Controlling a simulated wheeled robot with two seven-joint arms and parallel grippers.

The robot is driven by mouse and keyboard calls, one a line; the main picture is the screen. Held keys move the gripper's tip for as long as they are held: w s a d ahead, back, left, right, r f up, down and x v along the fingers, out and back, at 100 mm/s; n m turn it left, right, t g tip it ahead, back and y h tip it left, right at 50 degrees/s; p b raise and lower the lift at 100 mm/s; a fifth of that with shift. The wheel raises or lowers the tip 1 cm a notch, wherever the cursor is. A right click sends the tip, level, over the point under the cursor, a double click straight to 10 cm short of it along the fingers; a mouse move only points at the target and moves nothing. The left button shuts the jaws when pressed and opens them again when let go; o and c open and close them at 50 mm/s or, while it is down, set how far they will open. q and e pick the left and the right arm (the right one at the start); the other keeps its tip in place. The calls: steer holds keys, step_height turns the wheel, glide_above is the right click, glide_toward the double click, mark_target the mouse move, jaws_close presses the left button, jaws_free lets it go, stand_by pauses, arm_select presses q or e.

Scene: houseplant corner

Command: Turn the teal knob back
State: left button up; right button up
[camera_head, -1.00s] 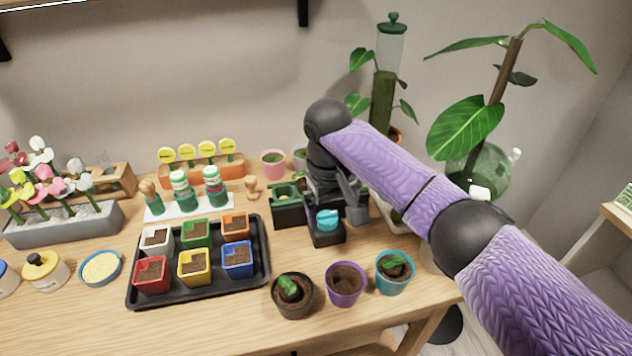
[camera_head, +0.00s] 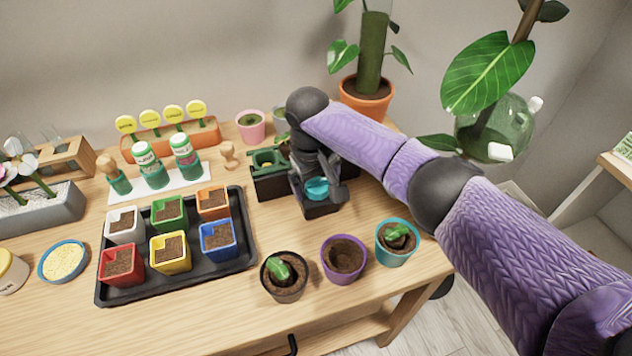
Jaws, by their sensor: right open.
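The teal knob (camera_head: 317,188) sits on top of a small black box (camera_head: 318,209) near the middle of the table. My right gripper (camera_head: 318,179) is at the knob, with its dark fingers open. One finger shows close to the right of the knob, and the other is hard to make out against the dark parts behind. I cannot tell whether either finger touches the knob. My left gripper is not in view.
A dark box with a green item (camera_head: 268,160) stands just left of the knob box. A black tray (camera_head: 247,262) of colored pots lies further left. Black (camera_head: 284,290), purple (camera_head: 344,273) and teal (camera_head: 396,255) pots stand in front.

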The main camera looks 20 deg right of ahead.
steer(key=c, duration=1.2)
